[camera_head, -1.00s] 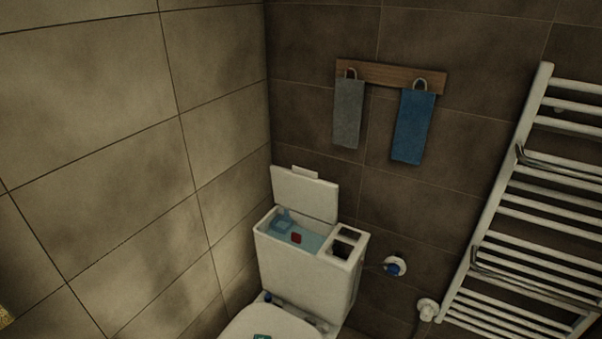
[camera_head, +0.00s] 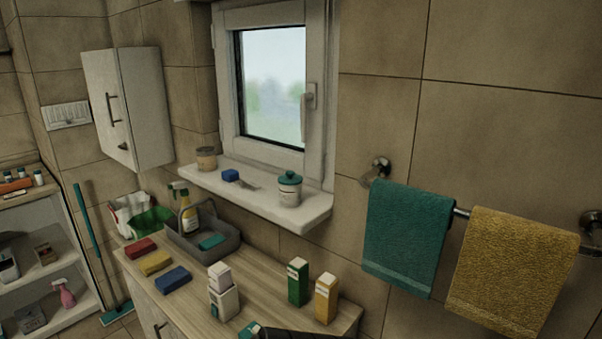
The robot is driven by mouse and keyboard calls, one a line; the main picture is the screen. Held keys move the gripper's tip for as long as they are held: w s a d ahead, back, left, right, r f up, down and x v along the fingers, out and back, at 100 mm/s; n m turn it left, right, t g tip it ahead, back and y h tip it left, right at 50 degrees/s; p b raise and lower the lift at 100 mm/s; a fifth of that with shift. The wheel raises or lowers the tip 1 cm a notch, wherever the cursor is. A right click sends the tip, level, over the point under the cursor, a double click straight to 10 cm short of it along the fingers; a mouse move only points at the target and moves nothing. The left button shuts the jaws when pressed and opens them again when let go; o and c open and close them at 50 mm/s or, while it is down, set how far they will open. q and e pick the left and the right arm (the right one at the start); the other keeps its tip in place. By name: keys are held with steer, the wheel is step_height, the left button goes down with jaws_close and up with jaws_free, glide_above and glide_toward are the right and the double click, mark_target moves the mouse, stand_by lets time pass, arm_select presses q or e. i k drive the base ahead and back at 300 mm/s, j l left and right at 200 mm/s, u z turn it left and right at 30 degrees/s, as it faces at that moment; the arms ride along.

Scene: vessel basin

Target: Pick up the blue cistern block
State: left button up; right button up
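A small blue block (camera_head: 230,175) lies on the white window sill (camera_head: 262,203), between a tan jar and a white jar with a teal lid. A larger blue sponge-like block (camera_head: 173,279) lies on the wooden counter, beside a yellow one (camera_head: 155,262) and a red one (camera_head: 140,247). I cannot tell for certain which blue piece is the cistern block.
The wooden counter (camera_head: 195,290) also holds a grey caddy (camera_head: 205,243) with a spray bottle, and several cartons. A teal towel (camera_head: 405,237) and a yellow towel (camera_head: 511,270) hang at right. Open shelves (camera_head: 45,268) and a teal mop (camera_head: 86,225) stand at left.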

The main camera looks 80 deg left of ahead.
mark_target(231, 175)
steer(key=u, duration=3.2)
steer(key=i+j, duration=0.1)
steer(key=j, duration=0.15)
steer(key=i+j, duration=0.1)
steer(key=j+z, duration=0.05)
steer(key=j, duration=0.05)
